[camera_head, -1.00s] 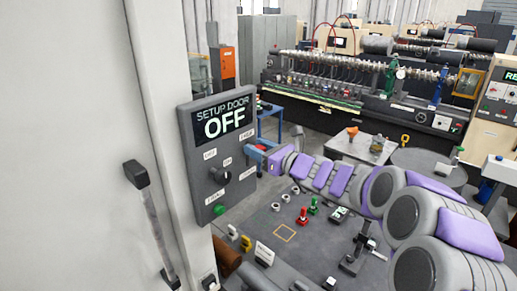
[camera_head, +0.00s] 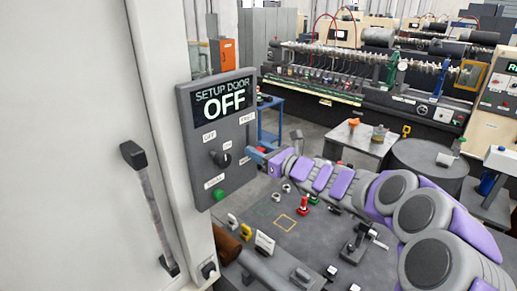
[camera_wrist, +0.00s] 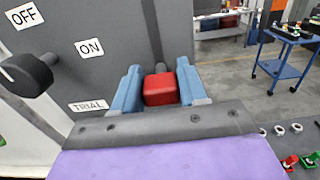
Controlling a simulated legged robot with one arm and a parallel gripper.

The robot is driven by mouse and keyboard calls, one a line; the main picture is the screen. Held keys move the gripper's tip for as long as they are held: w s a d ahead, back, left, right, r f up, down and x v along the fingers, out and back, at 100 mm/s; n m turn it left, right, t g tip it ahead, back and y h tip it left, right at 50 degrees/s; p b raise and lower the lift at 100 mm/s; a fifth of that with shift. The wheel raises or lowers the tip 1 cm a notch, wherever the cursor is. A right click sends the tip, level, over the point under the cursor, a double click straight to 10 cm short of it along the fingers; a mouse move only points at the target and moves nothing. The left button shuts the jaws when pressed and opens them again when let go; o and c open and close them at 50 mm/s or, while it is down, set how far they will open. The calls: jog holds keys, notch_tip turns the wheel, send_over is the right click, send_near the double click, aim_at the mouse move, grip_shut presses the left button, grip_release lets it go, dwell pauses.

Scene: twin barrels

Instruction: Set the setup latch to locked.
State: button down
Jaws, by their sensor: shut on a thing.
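A grey panel (camera_head: 238,165) carries a display (camera_head: 222,97) reading "SETUP DOOR OFF". A black rotary knob (camera_head: 219,158) sits below the display among small labels; the wrist view shows the knob (camera_wrist: 28,75) beside labels OFF, ON and TRIAL. My gripper (camera_head: 256,156) is at the panel's right edge. In the wrist view, its blue jaws are shut on a red block (camera_wrist: 160,90), which may be the setup latch's handle. A dark grey part shows just behind the block. How the block joins the panel is hidden, and its latch position cannot be read.
A black-handled lever (camera_head: 150,205) stands on the white wall at left. A green button (camera_head: 219,194) is low on the panel. A grey table (camera_head: 290,235) with small parts lies below my arm. A blue cart (camera_wrist: 290,50) stands beyond on open floor.

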jog(key=shift+f, duration=0.3)
jog(key=c, duration=1)
grip_release()
jog(key=shift+c, duration=0.2)
jog(key=o, duration=0.4)
jog(key=shift+w, duration=0.1)
jog(key=shift+c, duration=0.2)
jog(key=shift+r, duration=0.1)
jog(key=shift+d, duration=0.1)
jog(key=shift+s+d, duration=0.25)
jog(key=shift+d, duration=0.05)
jog(key=v, duration=1.6)
jog(key=shift+s+d, duration=0.2)
jog(key=shift+s, duration=0.05)
